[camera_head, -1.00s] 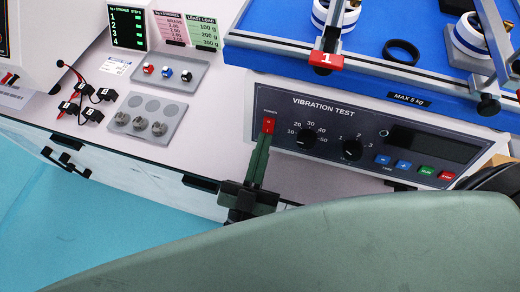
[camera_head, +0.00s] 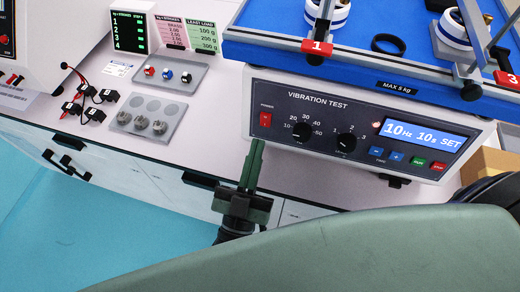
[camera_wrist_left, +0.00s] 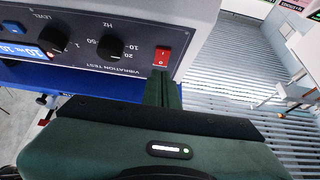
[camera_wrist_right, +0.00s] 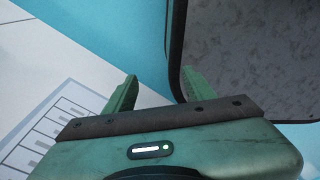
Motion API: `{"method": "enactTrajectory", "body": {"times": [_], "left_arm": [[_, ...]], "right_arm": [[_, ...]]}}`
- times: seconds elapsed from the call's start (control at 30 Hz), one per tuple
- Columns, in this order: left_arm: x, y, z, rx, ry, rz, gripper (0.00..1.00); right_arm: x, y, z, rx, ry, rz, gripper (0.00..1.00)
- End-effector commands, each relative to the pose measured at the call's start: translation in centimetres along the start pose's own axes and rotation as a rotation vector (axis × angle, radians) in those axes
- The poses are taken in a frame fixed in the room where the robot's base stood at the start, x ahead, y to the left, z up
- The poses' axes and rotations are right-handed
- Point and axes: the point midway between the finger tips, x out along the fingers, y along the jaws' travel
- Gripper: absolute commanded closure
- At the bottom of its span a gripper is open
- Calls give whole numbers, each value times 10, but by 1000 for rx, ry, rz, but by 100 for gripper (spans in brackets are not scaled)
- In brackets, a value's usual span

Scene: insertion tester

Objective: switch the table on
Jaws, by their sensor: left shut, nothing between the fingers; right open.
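The vibration test table has a grey control panel (camera_head: 330,158) below a blue platform (camera_head: 385,62). Its red power switch (camera_head: 265,119) is at the panel's left end and also shows in the left wrist view (camera_wrist_left: 162,56). The display (camera_head: 422,136) is lit blue and reads "10Hz 10s SET"; a small red light glows beside it. My left gripper (camera_head: 256,146) is shut and empty, its tips just below and apart from the switch in the head view. My right gripper (camera_wrist_right: 158,92) is open and empty in the right wrist view; it does not show in the head view.
Two black knobs (camera_head: 303,133) and several coloured buttons (camera_head: 419,161) sit on the panel. Left of it are trays of small weights (camera_head: 150,120) and black clips with leads (camera_head: 72,108). A cardboard box (camera_head: 490,164) stands at the right. Clamps hold items on the platform.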

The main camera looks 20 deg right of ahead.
Motion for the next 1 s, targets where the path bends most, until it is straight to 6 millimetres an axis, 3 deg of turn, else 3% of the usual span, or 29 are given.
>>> {"method": "enactTrajectory", "body": {"times": [0.23,0.5,0.6,1.0], "left_arm": [[-34,-1,10,-1,-4,1,100],[-79,-1,18,-1,-4,1,100],[-90,-2,20,0,-2,0,100],[-98,-2,20,0,0,0,100]], "right_arm": [[9,-7,24,1,-30,-8,45],[22,1,-4,-1,8,2,45],[24,2,-5,-1,10,2,45],[24,-2,13,-1,-14,-1,45]]}}
